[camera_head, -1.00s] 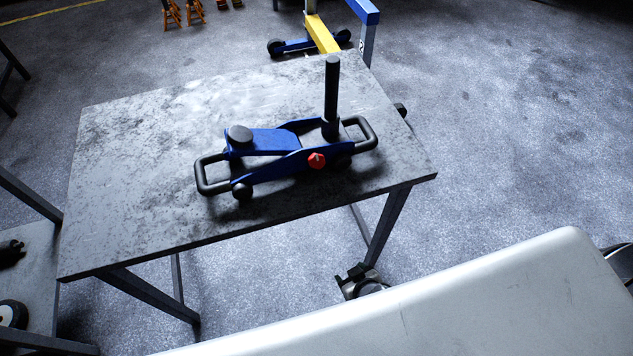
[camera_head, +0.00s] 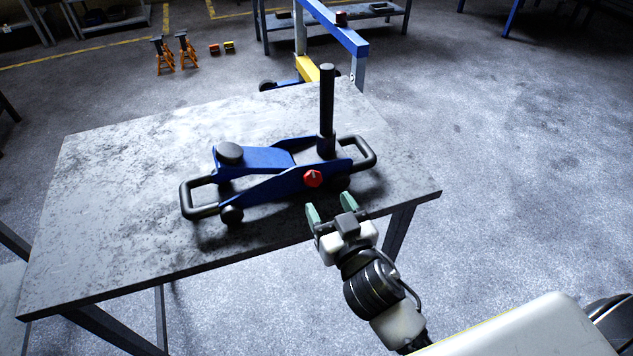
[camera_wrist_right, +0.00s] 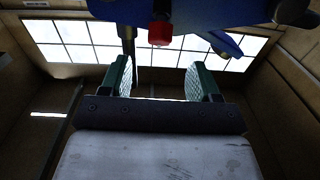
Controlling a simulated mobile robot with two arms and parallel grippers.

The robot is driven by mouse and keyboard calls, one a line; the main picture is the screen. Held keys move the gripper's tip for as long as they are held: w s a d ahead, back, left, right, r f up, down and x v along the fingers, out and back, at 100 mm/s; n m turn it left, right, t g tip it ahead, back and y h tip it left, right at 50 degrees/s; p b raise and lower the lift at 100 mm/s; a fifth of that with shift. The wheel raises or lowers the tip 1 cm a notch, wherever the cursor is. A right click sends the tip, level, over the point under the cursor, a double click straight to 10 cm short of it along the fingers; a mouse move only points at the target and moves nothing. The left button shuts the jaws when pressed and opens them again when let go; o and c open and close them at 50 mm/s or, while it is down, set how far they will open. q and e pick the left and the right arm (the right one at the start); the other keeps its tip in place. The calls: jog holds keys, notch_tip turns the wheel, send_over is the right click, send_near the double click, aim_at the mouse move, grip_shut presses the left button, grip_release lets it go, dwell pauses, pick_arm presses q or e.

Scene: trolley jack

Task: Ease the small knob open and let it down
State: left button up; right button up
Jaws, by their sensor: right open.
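The blue trolley jack (camera_head: 270,186) stands on the grey metal table. Its small red knob (camera_head: 313,178) is on the side facing me, below the upright black handle post (camera_head: 327,110). My right gripper (camera_head: 331,206) is open and empty, at the near table edge just below and in front of the knob, apart from it. In the right wrist view the red knob (camera_wrist_right: 160,33) shows beyond and above the gap between the two green fingers (camera_wrist_right: 163,78), under the jack's blue body (camera_wrist_right: 185,12). My left gripper is not in view.
The worn table top (camera_head: 110,190) is clear on the left of the jack. Black bar handles stick out at both jack ends. A blue and yellow hoist (camera_head: 335,28) stands behind the table. Orange axle stands (camera_head: 163,57) are on the floor at the back left.

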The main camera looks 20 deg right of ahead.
aim_at(315, 182)
jog(key=w, duration=0.6)
jog(key=shift+w+a+p, duration=0.2)
jog(key=shift+w+p, duration=0.1)
jog(key=shift+w, duration=0.05)
jog(key=c, duration=0.9)
